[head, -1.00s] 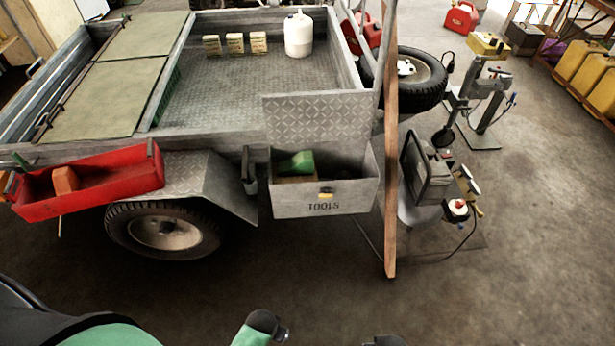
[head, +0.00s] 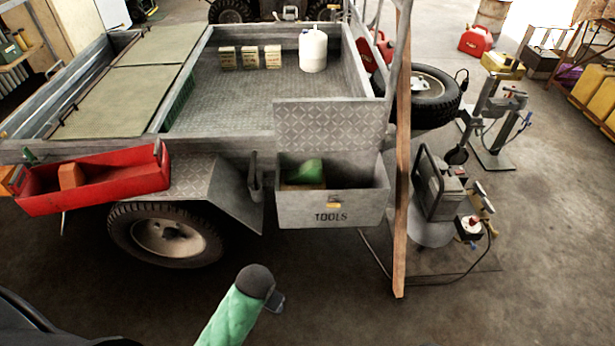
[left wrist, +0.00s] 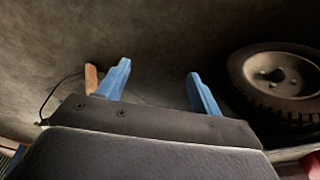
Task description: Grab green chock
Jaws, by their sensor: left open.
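The green chock (head: 308,172) lies in the open tool box marked TOOLS (head: 330,212) on the trailer's side. Its top shows above the front wall; its lower part is hidden. My left arm comes up from the bottom of the head view, below and left of the box and well apart from it. In the left wrist view my left gripper (left wrist: 159,68) has two blue fingers spread wide with nothing between them, over the bare floor. My right gripper is not in view.
The box lid (head: 330,128) stands up behind the box. A wooden post (head: 402,170) rises just right of it. The trailer wheel (head: 165,235) and a red tray (head: 95,180) with an orange block (head: 70,176) are left. Open floor lies in front.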

